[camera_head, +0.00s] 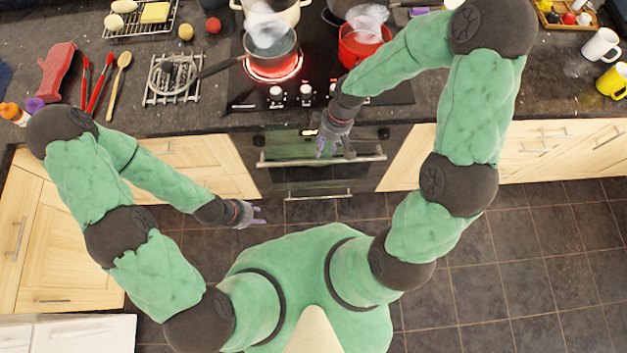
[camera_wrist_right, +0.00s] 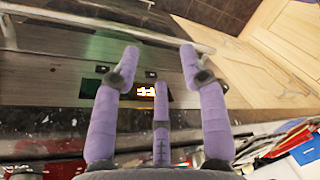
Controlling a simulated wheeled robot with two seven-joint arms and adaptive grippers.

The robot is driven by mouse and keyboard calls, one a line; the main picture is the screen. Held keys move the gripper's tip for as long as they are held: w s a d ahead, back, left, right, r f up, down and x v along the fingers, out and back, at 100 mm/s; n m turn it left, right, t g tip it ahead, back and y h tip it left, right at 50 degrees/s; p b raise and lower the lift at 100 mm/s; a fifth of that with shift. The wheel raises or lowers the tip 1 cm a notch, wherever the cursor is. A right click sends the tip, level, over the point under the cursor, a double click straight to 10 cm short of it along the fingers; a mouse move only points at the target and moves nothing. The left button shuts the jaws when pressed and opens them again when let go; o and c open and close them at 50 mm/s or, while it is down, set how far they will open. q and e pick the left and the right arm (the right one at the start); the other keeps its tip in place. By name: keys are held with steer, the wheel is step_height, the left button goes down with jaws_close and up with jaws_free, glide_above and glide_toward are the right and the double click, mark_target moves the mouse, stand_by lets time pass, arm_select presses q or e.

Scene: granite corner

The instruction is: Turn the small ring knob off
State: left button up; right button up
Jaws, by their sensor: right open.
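The stove's control knobs stand in a row on the front strip of the black cooktop: a left knob (camera_head: 276,92), a middle knob (camera_head: 306,91) and one further right, close to my right arm. I cannot tell which knob is the small ring's. My right gripper (camera_head: 336,147) is in front of the oven panel, below and nearer than the knobs, and touches none of them. Its purple fingers (camera_wrist_right: 160,75) are spread and empty in the right wrist view. My left gripper (camera_head: 257,215) hangs over the floor, its fingers apart and empty.
A grey pan (camera_head: 270,45) sits on a glowing red ring (camera_head: 274,68). A red pot (camera_head: 360,46) stands to its right, steaming. The oven handle (camera_head: 325,160) runs across near my right gripper, and a lit display (camera_wrist_right: 145,91) shows on the panel.

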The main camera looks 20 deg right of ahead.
steer(key=s+a+f+m, duration=0.2)
steer(key=s+f+m, duration=0.1)
steer(key=f, duration=0.3)
steer(key=s+a+f+m+y+b, duration=0.1)
steer(key=s+a+f+m, duration=0.2)
steer(key=f, duration=0.3)
steer(key=shift+s+a+f+m+t, duration=0.15)
steer(key=shift+f+m+t, duration=0.15)
steer(key=shift+f+m, duration=0.1)
steer(key=s+a+f+m+b, duration=0.1)
steer(key=s+f+m, duration=0.2)
steer(key=s+f, duration=0.1)
steer(key=shift+s+f, duration=0.15)
steer(key=shift+f, duration=0.05)
stand_by(1.6)
